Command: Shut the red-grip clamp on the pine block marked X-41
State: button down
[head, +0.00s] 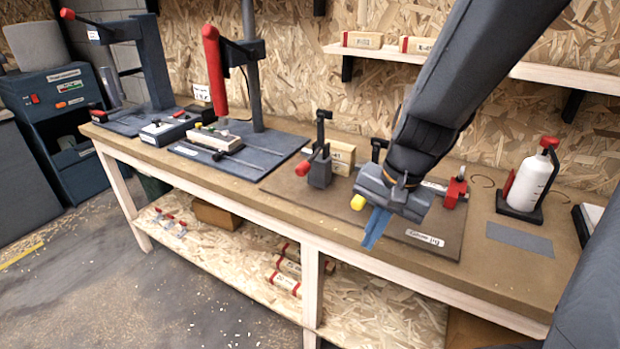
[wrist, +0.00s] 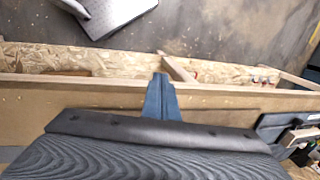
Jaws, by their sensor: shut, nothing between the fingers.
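My gripper (head: 374,232) has blue fingers, shut and empty, above the front part of the clamp board in the head view. The shut fingers also show in the wrist view (wrist: 160,88), over the bench's front edge. A dark clamp with a red grip (head: 318,168) stands on the board to the left of my gripper, apart from it. Its black upright part points up. A pine block (head: 341,155) lies just behind that clamp; I cannot read its marking. A yellow grip (head: 357,202) shows beside my gripper, its clamp mostly hidden.
A red fixture (head: 455,190) stands right of my gripper on the board (head: 295,190). A white bottle (head: 532,182) stands further right. A red-handled press (head: 216,75) stands left. Labelled blocks (head: 362,40) lie on the wall shelf (head: 570,78).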

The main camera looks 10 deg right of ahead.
jog(key=w+a+r+m+t+y+b, duration=0.1)
jog(key=w+r+m+t+y, duration=0.15)
jog(key=w+m, duration=0.6)
jog(key=w+a+r+m+t+y+b, duration=0.1)
jog(key=w+r+m+t+y+b, duration=0.15)
jog(key=w+m, duration=0.6)
jog(key=shift+m+g, duration=0.3)
jog(key=x, duration=0.6)
jog(key=s+p+x, duration=0.1)
jog(key=x, duration=0.3)
jog(key=shift+f, duration=0.25)
jog(key=r, duration=0.1)
jog(key=a+r+p, duration=0.1)
jog(key=r+p, duration=0.1)
jog(key=shift+w+a, duration=0.15)
jog(key=shift+w, duration=0.2)
jog(key=shift+w+a+r, duration=0.15)
jog(key=shift+a+r, duration=0.05)
jog(key=shift+r, duration=0.15)
jog(key=shift+p, duration=0.3)
